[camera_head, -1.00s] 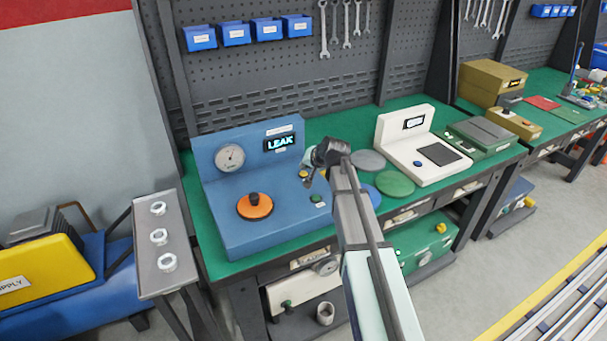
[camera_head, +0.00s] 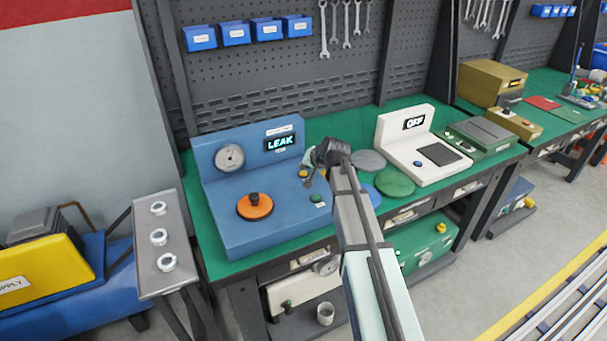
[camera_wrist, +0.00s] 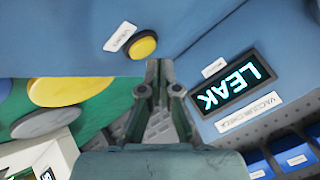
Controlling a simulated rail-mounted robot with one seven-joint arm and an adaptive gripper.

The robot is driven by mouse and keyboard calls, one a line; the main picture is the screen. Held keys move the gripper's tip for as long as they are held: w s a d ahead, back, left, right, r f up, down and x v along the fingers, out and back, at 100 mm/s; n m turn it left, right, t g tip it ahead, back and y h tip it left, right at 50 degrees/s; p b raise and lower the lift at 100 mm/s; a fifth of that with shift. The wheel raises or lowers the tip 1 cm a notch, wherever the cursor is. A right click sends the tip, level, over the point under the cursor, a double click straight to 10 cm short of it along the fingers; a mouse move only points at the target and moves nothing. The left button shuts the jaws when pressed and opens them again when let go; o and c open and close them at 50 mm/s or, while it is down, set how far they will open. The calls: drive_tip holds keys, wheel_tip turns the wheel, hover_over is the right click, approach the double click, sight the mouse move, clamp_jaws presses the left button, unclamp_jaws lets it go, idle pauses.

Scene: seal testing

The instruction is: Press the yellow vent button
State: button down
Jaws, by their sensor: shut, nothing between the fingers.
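The blue test station (camera_head: 225,190) stands on the green bench with its display (camera_head: 281,143) reading LEAK. The round yellow vent button (camera_wrist: 143,45) shows in the wrist view beside a small white label (camera_wrist: 120,36), whose text I cannot read. In the head view the button (camera_head: 303,173) is small and partly hidden by my gripper (camera_head: 309,181). In the wrist view my gripper (camera_wrist: 159,66) is shut and empty, its fingertips appearing just below and right of the button. I see no clear contact; the gap in depth is hard to judge.
An orange disc with a dark knob (camera_head: 255,205) and a green button (camera_head: 317,198) are on the same station. A gauge (camera_head: 230,157) is on its upright panel. Green (camera_head: 394,182) and grey (camera_head: 369,160) discs and a white device (camera_head: 420,145) lie to the right.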

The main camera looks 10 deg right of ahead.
sight(305, 174)
drive_tip(key=shift+f, duration=0.35)
drive_tip(key=shift+f+b, duration=0.4)
idle(0.6)
drive_tip(key=shift+r, duration=0.1)
drive_tip(key=shift+r+p, duration=0.45)
drive_tip(key=shift+r, duration=0.3)
drive_tip(key=shift+r+p, duration=1.35)
drive_tip(key=shift+r, duration=1.2)
